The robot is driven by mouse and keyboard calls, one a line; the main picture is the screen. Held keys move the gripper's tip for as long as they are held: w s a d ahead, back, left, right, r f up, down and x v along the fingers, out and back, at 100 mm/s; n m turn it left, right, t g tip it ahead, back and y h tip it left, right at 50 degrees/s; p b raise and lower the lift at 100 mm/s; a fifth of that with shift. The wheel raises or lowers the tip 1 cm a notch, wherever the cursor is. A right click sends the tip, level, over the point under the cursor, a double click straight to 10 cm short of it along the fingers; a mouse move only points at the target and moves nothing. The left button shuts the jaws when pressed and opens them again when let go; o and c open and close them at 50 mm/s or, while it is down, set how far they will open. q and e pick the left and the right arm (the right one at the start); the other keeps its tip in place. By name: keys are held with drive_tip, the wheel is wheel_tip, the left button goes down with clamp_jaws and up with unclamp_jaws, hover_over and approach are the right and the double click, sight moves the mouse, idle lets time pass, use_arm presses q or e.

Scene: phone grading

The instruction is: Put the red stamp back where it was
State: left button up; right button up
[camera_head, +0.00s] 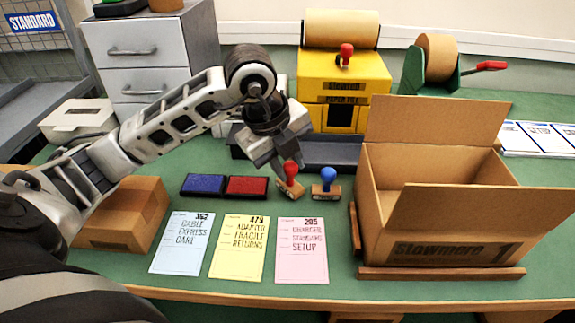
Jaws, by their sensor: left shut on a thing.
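The red stamp (291,187) has a red knob handle and a wooden base. It is tilted and sits just right of the red ink pad (246,186), left of the blue stamp (327,184). My left gripper (287,166) reaches down from above and is shut on the red stamp at its handle. I cannot tell whether the stamp's base touches the table. A dark stand (336,154) runs behind the stamps. My right gripper is not in view.
A blue ink pad (203,185) lies left of the red one. Blue, yellow and pink cards (302,261) lie in front. An open cardboard box (430,226) stands at the right, a closed box (135,215) at the left. A yellow paper dispenser (314,68) stands behind.

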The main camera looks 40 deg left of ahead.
use_arm(q)
drive_tip(key=shift+f, duration=0.55)
drive_tip(key=shift+f, duration=0.1)
drive_tip(key=o, duration=0.8)
drive_tip(key=p+v, duration=0.1)
drive_tip(key=v, duration=1.1)
drive_tip(key=shift+s, duration=0.15)
